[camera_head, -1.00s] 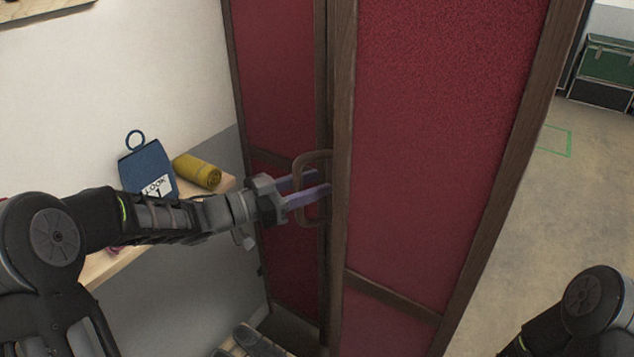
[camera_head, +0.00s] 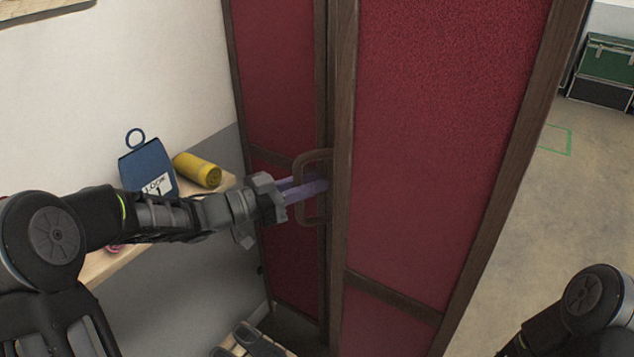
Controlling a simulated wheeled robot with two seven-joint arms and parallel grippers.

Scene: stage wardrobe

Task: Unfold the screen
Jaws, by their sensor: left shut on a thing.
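The folding screen has red fabric panels in dark brown wooden frames. Its near panel (camera_head: 430,150) stands at the centre right, and another panel (camera_head: 275,75) stands behind it to the left, at an angle. A brown handle (camera_head: 304,217) sticks out from the near panel's left edge. My left gripper (camera_head: 318,187) is shut on the handle, its pale purple fingers reaching through the loop. The fingertips are partly hidden behind the handle. Of my right arm only a link shows at the lower right; its gripper is out of view.
A wooden shelf (camera_head: 100,265) along the left wall carries a blue bag (camera_head: 147,165) with a "LOOK 1" label and a yellow roll (camera_head: 197,169). Shoes on a slatted rack (camera_head: 245,342) are at the bottom. Open floor with a green outline lies right; a green case (camera_head: 608,60) stands behind.

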